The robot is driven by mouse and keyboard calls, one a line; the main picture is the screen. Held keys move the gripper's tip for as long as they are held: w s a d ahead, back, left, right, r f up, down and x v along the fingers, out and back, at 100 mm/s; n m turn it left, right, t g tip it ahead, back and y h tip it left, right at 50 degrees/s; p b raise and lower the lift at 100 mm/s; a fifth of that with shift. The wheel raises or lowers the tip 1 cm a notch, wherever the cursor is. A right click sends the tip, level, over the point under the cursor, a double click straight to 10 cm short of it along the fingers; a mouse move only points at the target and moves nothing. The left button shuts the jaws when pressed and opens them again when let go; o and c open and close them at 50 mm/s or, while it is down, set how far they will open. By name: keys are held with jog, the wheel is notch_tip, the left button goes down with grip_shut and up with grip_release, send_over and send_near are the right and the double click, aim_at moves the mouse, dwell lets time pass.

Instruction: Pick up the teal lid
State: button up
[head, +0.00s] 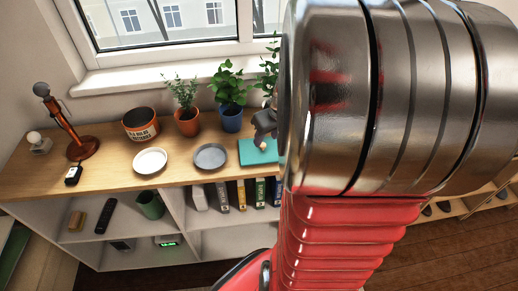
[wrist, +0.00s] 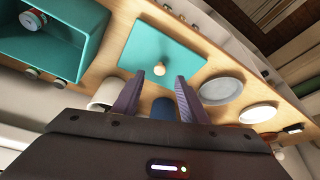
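The teal lid (wrist: 180,42) is a flat square plate with a pale round knob (wrist: 158,69) on it. It lies flat on the wooden counter top, and part of it shows in the head view (head: 258,152), beside my arm. My gripper (wrist: 159,77) is open and empty in the wrist view, with one finger to each side of the knob in the picture. In the head view my gripper (head: 265,122) shows over the lid's near-window side, mostly hidden by my arm. No contact with the lid is visible.
A teal open box (wrist: 97,27) with a can (wrist: 32,19) inside is at the wrist view's upper left. A grey plate (head: 210,157), white plate (head: 150,161), blue plant pot (head: 231,118) and orange pot (head: 187,122) stand nearby. The window (head: 170,22) is behind.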

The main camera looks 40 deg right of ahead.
aim_at(263, 144)
jog(key=shift+x, duration=2.55)
jog(key=shift+w, duration=0.1)
jog(key=shift+c, duration=0.3)
grip_shut()
